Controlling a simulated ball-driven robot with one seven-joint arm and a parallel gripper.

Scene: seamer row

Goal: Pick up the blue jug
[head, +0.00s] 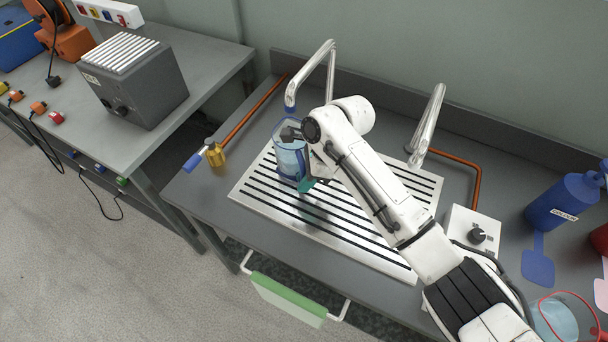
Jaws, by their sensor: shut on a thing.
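The blue jug (291,158) is a see-through, blue-tinted vessel. It stands upright at the left part of the slatted drain grate (262,194), just below the left spout. My gripper (300,150) is at the jug's upper right side, shut on it. The arm comes in from the lower right and covers part of the jug's right side. A small teal piece (306,185) shows at the jug's lower right. I cannot tell whether the jug's base touches the grate.
Two curved metal spouts (331,75) rise behind the grate. A white control box (472,229) and a large blue bottle (562,203) stand to the right. A grey box (135,85) sits on the left bench.

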